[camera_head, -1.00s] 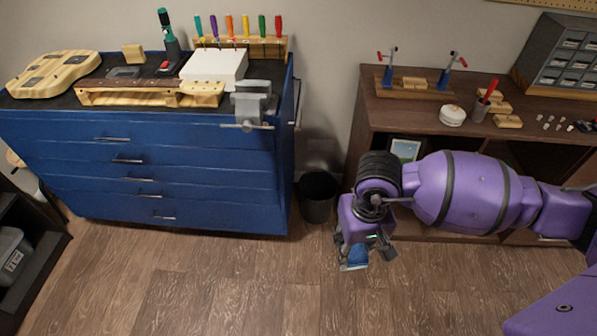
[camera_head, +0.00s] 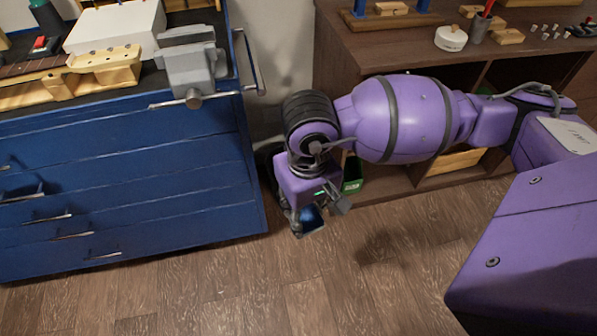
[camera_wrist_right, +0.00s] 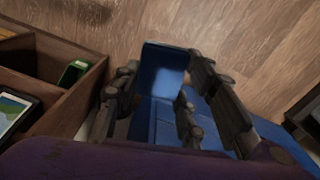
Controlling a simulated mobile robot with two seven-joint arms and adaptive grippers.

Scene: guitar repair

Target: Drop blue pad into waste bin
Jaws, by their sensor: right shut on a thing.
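The blue pad (camera_head: 312,221) is held between the fingers of my right gripper (camera_head: 318,215), low in front of the gap between the blue cabinet and the brown bench. In the right wrist view the pad (camera_wrist_right: 163,62) shows between the dark fingers, with wood floor beyond it. The dark waste bin (camera_head: 266,158) stands in that gap. My right gripper and wrist cover most of it in the head view, so its opening is hidden. The pad appears in front of the bin, not inside it. My left gripper is not in view.
The blue drawer cabinet (camera_head: 130,190) with a grey vise (camera_head: 190,65) is on the left. The brown bench (camera_head: 345,60) is on the right, with a green box (camera_head: 352,175) by its lower shelf. The wood floor (camera_head: 370,290) in front is clear.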

